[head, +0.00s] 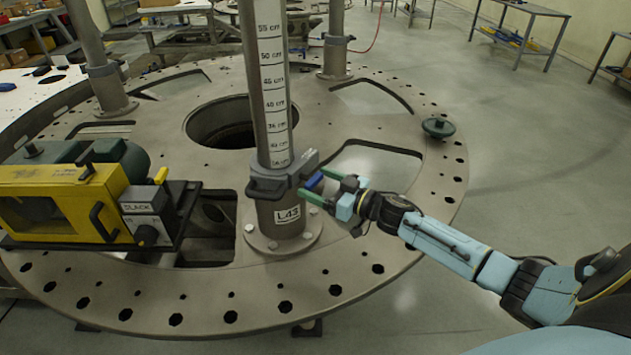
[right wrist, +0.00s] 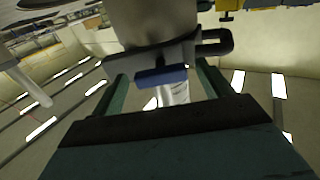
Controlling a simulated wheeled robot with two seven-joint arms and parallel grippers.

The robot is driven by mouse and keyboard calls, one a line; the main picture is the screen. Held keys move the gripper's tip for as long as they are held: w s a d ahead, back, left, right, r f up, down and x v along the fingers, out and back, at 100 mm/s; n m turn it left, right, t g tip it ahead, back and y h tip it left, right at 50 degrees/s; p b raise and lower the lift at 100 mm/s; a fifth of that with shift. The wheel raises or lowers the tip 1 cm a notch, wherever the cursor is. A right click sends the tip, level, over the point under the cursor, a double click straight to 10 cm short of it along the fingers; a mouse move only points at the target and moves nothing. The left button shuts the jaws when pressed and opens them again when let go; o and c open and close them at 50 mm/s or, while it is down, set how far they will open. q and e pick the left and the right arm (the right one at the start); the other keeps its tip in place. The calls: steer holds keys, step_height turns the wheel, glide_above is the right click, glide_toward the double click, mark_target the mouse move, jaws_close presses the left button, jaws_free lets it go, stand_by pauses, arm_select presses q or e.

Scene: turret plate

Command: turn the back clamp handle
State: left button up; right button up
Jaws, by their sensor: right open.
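A grey clamp (head: 285,178) sits around the upright post (head: 272,80) with the cm scale, above the L43 label. A blue handle piece (head: 314,181) sticks out from the clamp's right side; it also shows in the right wrist view (right wrist: 161,76). A dark looped lever (right wrist: 214,43) is on the clamp too. My right gripper (head: 328,188) has green fingers and is open. Its fingers stand on either side of the blue piece, which lies between and just beyond them in the right wrist view; I cannot tell whether they touch it. My left gripper is out of view.
The round turret plate (head: 345,265) has several holes and cut-outs. A yellow and black machine (head: 70,205) stands on its left. Other posts rise at the back left (head: 98,60) and back (head: 335,45). A dark green knob (head: 438,127) is at the right. The floor right of the plate is clear.

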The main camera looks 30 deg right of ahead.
steer(key=shift+w+a, duration=0.3)
steer(key=shift+w, duration=0.25)
steer(key=shift+c, duration=0.5)
steer(key=c, duration=0.9)
